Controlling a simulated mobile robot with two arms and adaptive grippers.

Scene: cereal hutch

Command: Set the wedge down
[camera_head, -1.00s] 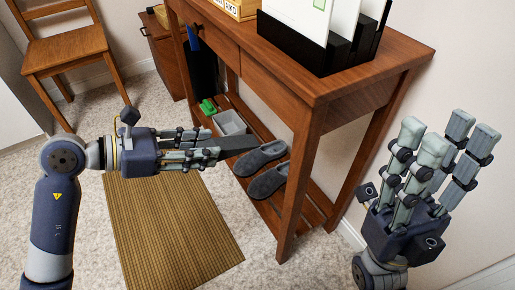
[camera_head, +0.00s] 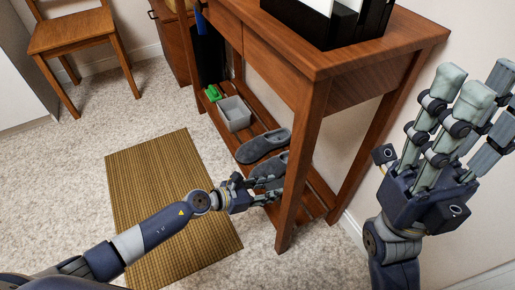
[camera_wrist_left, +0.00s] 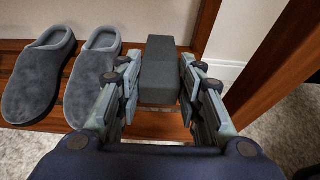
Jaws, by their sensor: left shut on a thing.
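The dark grey wedge (camera_wrist_left: 160,72) is between the fingers of my left gripper (camera_wrist_left: 158,88) in the left wrist view. It is over the slatted lower shelf (camera_wrist_left: 155,125), to the right of the slippers; I cannot tell whether it touches the slats. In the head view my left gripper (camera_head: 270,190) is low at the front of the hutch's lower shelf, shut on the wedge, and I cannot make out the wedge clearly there. My right gripper (camera_head: 465,100) is raised at the right, open and empty, fingers pointing up.
Two grey slippers (camera_wrist_left: 70,75) lie beside the wedge. A grey bin (camera_head: 235,113) and a green object (camera_head: 213,93) sit farther along the shelf. A hutch leg (camera_head: 303,160) stands just right of my left gripper. A woven mat (camera_head: 165,190) lies on the carpet.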

